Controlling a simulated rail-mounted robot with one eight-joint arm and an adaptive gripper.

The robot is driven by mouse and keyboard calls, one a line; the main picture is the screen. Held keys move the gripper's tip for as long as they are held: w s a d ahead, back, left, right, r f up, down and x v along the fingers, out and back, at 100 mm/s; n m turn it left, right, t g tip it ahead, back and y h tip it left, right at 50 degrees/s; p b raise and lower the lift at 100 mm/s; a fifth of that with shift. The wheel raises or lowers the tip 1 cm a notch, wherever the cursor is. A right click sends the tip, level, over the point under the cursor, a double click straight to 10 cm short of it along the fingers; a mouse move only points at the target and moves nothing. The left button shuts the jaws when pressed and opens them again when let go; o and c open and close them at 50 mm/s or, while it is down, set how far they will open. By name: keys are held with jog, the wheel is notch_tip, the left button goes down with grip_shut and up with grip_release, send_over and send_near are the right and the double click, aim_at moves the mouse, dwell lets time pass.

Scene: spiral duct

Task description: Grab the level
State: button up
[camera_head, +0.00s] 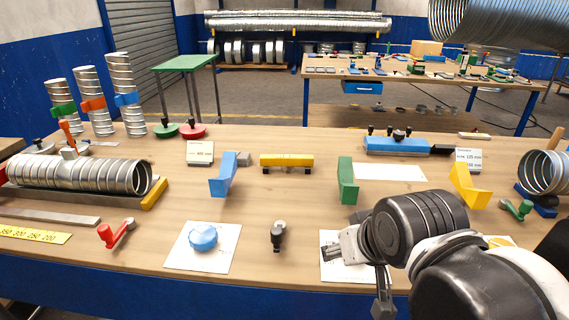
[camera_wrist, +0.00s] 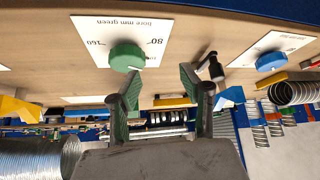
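The level looks to be the short yellow bar (camera_head: 286,161) with dark end parts, lying flat in the middle of the wooden table. In the wrist view, which is upside down, a yellow bar (camera_wrist: 174,102) shows between and beyond the fingers, partly hidden by them. My gripper (camera_head: 357,272) is at the front right of the table, nearer the front edge than the level and clear of it. In the wrist view my gripper (camera_wrist: 160,88) has its two fingers apart with nothing between them. A green round knob (camera_wrist: 127,57) is close beside one finger.
A blue bracket (camera_head: 222,175) and a green bracket (camera_head: 348,181) stand left and right of the level. A black-handled tool (camera_head: 278,236) and a blue knob (camera_head: 203,237) are in front. Spiral duct (camera_head: 80,175) lies at left.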

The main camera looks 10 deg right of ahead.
jog(key=shift+o, duration=0.5)
jog(key=shift+r, duration=0.1)
jog(key=w+r+n+g+p, duration=0.1)
jog(key=w+r+n+p, duration=0.1)
jog(key=w+r, duration=0.35)
jog(key=w+r+n+g+p, duration=0.1)
jog(key=w+r+n+p, duration=0.15)
jog(key=w, duration=0.65)
jog(key=w+r+n+g+p, duration=0.1)
jog(key=w+r+n, duration=0.2)
jog(key=w+r, duration=0.35)
jog(key=n+g+y+p, duration=0.2)
jog(key=n+g+p, duration=0.2)
jog(key=n+p, duration=0.3)
send_over(287, 156)
jog(key=d, duration=0.2)
notch_tip(287, 156, down, 8)
jog(key=shift+n, duration=0.35)
jog(key=f, duration=0.4)
jog(key=a+f, duration=0.1)
jog(key=f, duration=0.4)
jog(key=a+f, duration=0.1)
jog(key=f, duration=0.3)
jog(key=shift+f, duration=0.4)
jog(key=shift+c, duration=0.2)
grip_shut()
